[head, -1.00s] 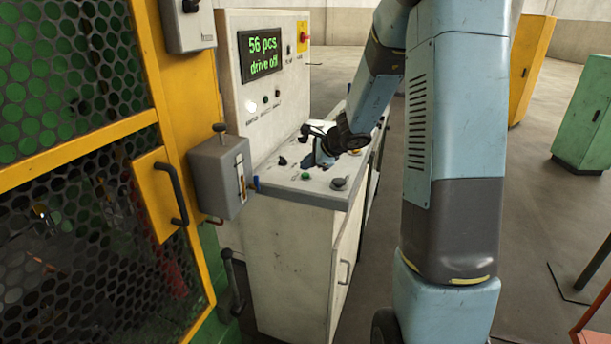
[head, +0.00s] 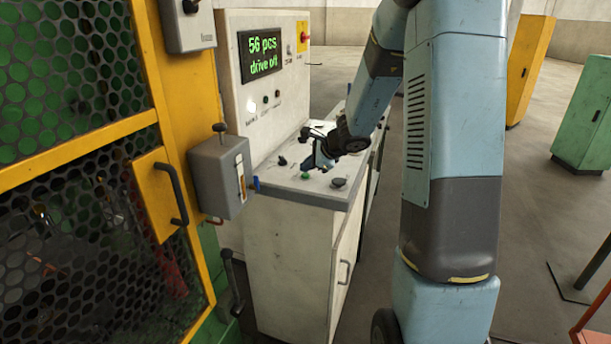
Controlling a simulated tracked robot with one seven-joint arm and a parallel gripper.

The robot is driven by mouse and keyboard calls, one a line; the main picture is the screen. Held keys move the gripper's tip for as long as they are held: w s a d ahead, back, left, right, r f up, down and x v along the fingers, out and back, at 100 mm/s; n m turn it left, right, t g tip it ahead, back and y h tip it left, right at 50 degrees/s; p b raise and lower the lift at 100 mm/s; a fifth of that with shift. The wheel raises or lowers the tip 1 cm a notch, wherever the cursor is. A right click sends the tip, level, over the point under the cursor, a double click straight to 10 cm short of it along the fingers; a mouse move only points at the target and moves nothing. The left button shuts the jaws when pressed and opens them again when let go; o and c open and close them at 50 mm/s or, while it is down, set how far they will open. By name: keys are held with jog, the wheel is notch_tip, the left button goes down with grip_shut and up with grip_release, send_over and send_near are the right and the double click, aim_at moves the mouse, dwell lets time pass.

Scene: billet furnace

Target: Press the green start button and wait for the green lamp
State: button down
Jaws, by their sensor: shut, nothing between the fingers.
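The green start button (head: 305,176) sits on the sloped top of the white control desk (head: 285,196), near its front edge. My gripper (head: 310,164) is over the desk top, close behind the green button; whether it touches the desk or button I cannot tell. Its fingers look shut, with nothing held. The upright panel (head: 240,100) carries a display (head: 261,54) reading "56 pcs, drive off". A small dark green lamp (head: 265,99) on the panel looks unlit. A pale white lamp (head: 250,105) is beside it.
A red knob on a yellow plate (head: 303,37) is at the panel's upper right. A dark button (head: 339,183) and a dark knob (head: 282,161) flank the green button. A grey lever box (head: 218,175) and yellow mesh guard (head: 75,155) stand at left.

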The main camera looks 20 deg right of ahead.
aim_at(307, 175)
jog(key=shift+f, duration=0.45)
dwell(0.6)
jog(key=shift+r, duration=0.9)
jog(key=shift+r, duration=2.5)
